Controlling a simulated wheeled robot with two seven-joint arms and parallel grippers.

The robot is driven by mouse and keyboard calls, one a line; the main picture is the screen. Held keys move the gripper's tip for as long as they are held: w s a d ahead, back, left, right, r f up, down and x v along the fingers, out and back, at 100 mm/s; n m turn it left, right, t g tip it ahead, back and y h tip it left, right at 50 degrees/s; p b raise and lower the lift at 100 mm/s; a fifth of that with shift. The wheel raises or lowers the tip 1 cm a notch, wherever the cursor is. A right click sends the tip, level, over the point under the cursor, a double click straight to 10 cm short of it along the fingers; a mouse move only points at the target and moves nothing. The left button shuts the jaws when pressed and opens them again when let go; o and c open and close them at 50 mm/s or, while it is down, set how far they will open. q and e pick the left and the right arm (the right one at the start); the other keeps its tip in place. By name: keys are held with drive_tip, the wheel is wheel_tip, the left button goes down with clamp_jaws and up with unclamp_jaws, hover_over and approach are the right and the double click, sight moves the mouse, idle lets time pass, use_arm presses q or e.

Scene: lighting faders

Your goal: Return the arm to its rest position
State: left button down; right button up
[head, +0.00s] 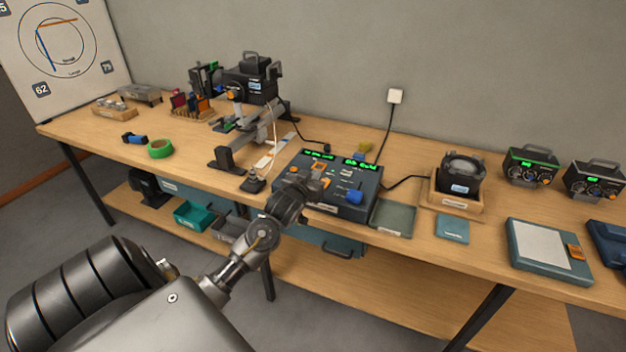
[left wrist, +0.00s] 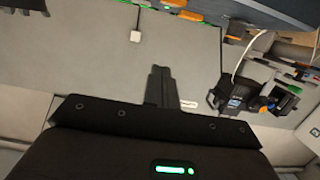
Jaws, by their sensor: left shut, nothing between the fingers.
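My left arm reaches in from the lower left of the head view. Its gripper (head: 304,190) is over the near left part of the dark fader console (head: 358,208) and hides some of it. Whether it touches the console cannot be told. In the left wrist view the fingers (left wrist: 160,72) are together with nothing between them. The console has green lit displays, orange buttons and a blue knob (head: 354,196). In the left wrist view the console's edge (left wrist: 275,12) shows at the top right. My right gripper is not in view.
A lamp rig (head: 250,85) stands behind and left of the console. A green tape roll (head: 160,149) lies further left. A grey-green tray (head: 392,218) and a lens unit in a wooden holder (head: 455,203) are to the right. Below is a shelf with a teal bin (head: 193,214).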

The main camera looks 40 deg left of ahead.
use_arm(q)
drive_tip(key=shift+s+d+r, duration=0.2)
drive_tip(key=shift+s+r, duration=0.05)
drive_tip(key=shift+s, duration=0.3)
drive_tip(key=s+d+f+m+g+h, duration=0.3)
drive_tip(key=s+d+f+g, duration=0.3)
drive_tip(key=s+d+f, duration=0.9)
drive_tip(key=s+d+f+m+g+h, duration=0.1)
drive_tip(key=s+d+g, duration=0.25)
drive_tip(key=s, duration=0.55)
drive_tip(key=s+d+f+m+g+h, duration=0.15)
drive_tip(key=s+d, duration=0.35)
drive_tip(key=s, duration=0.5)
wheel_tip(320, 180, down, 27)
drive_tip(key=s+g, duration=0.1)
drive_tip(key=g, duration=0.1)
drive_tip(key=s+a+f+g+b, duration=0.1)
drive_tip(key=s+a+f, duration=0.1)
drive_tip(key=s+f, duration=1.4)
drive_tip(key=shift+s+a+f+m, duration=0.15)
drive_tip(key=shift+s+a+m, duration=0.05)
drive_tip(key=shift+s+m, duration=0.15)
